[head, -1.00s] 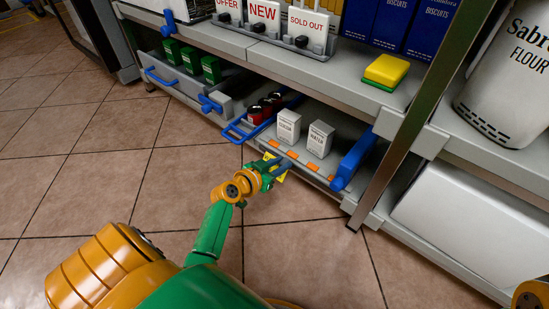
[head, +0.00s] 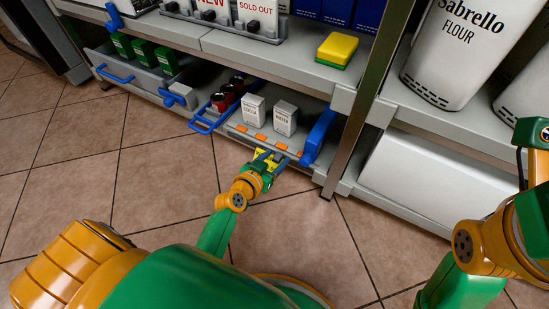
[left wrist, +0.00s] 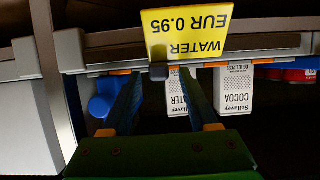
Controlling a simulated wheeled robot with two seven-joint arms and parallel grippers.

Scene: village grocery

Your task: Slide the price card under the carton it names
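The yellow price card (left wrist: 188,35) reads WATER EUR 0.95. It is upside down in the left wrist view, as are the carton labels. It also shows in the head view (head: 262,156). My left gripper (head: 270,159) has its fingertips at the card's dark knob (left wrist: 158,72) and appears to hold it, in front of the lower shelf. The white WATER carton (head: 285,118) stands on that shelf, right of the white COCOA carton (head: 254,107). In the wrist view a finger partly hides the water carton (left wrist: 177,97). My right gripper is out of view.
Orange marks (head: 260,138) line the shelf front below the cartons. A blue handle (head: 319,137) and a metal post (head: 345,148) stand to the right. A blue-handled tray (head: 202,122) with red cans is to the left. The floor in front is clear.

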